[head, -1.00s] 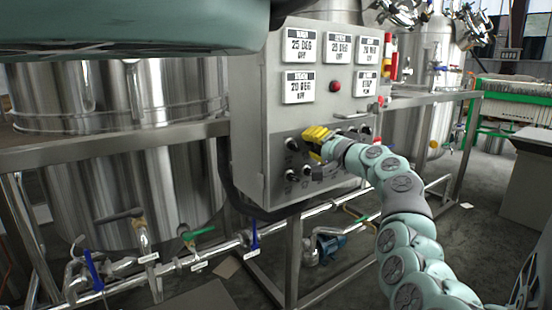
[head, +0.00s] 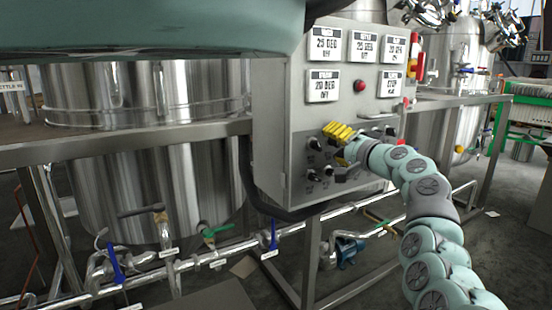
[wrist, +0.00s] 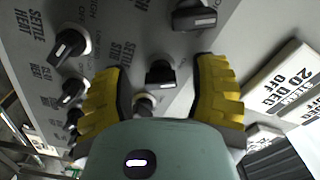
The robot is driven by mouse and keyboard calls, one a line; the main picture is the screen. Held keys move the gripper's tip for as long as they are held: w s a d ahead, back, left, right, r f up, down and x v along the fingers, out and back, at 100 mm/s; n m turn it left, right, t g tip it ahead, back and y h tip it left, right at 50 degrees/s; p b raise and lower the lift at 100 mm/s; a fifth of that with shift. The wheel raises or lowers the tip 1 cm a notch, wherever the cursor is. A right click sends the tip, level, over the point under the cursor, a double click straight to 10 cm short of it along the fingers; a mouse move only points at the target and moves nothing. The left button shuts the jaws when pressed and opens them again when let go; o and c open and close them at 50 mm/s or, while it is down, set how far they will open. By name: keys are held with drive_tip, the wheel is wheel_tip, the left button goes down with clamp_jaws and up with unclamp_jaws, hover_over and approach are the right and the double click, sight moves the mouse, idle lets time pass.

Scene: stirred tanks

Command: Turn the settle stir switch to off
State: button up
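The control panel (head: 292,140) is a grey box with several black rotary switches. My gripper (head: 343,150) is at its lower front in the head view. In the wrist view my gripper (wrist: 157,90) has its two yellow fingers wide apart. A black switch knob (wrist: 160,74) lies between them, with a gap on both sides. Another knob (wrist: 70,47) stands farther left, near a "SETTLE HEAT" label. A metal-coloured knob (wrist: 145,104) shows just above my gripper's body.
A red button (head: 360,86) and white displays (head: 324,86) sit higher on the panel. A metal rail (head: 120,139) and pipes with valves (head: 210,258) run around the steel tank (head: 150,180).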

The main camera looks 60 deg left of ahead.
drive_tip(key=shift+d+r, duration=0.1)
drive_tip(key=shift+d, duration=0.05)
drive_tip(key=shift+d, duration=0.2)
drive_tip(key=d, duration=1.1)
drive_tip(key=shift+s+d, duration=0.2)
drive_tip(key=shift+s, duration=0.25)
